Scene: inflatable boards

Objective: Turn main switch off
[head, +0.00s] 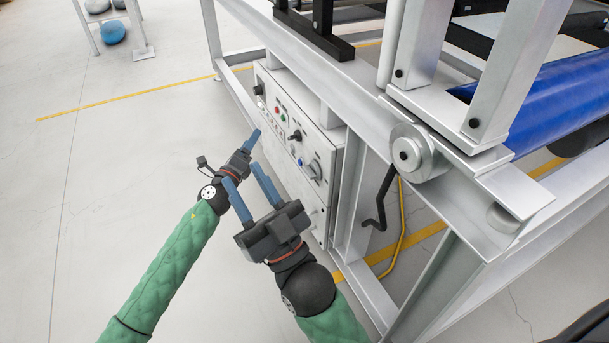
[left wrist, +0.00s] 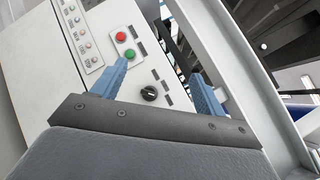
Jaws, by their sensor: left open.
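A pale control box (head: 262,122) hangs under the machine frame, its panel carrying several controls; labels are too small to read, so I cannot tell which one is the main switch. My left gripper (head: 253,136) is open in front of the panel. In the left wrist view the black knob (left wrist: 149,93) appears between its fingers; contact cannot be seen. My right gripper (head: 243,173) is open and empty, lower and nearer the camera.
Red (left wrist: 121,37) and green (left wrist: 129,55) buttons are beside the black knob. A blue button (head: 300,161) is near the grey handle. The metal frame (head: 350,88) overhangs the box. A blue roller (head: 560,100) lies at right.

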